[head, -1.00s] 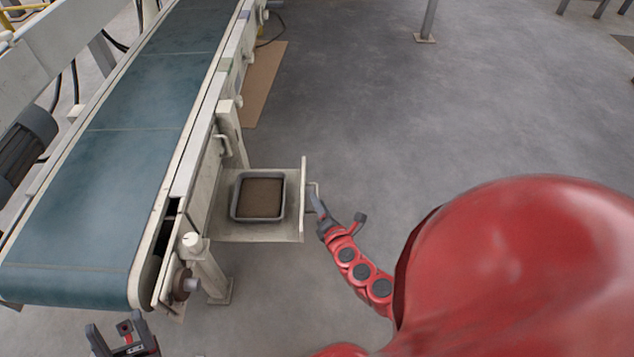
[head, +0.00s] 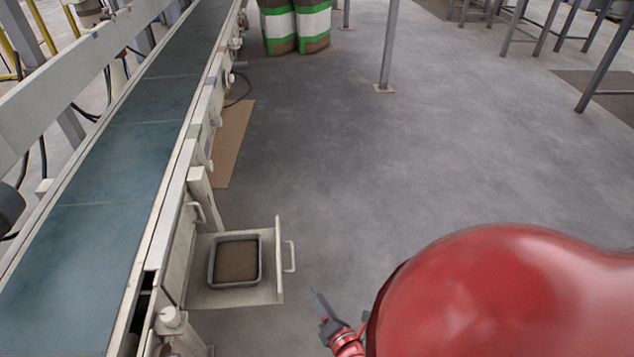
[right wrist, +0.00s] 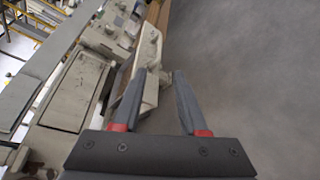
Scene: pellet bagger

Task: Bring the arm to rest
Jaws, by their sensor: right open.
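My right gripper (head: 322,304) is at the lower middle of the head view, right of the pulled-out drawer (head: 278,262) and apart from its handle (head: 289,257). In the right wrist view its two fingers (right wrist: 160,90) stand apart with nothing between them. The red arm behind it is mine and fills the lower right of the head view. My left gripper is out of view.
The drawer holds a grey tray (head: 211,262) of brown material. A conveyor with a blue-green belt (head: 125,180) runs along the left. A brown board (head: 232,140) lies beside it. Green-and-white wrapped sacks (head: 296,22) and a post (head: 389,45) stand farther back. The floor (head: 400,150) is clear.

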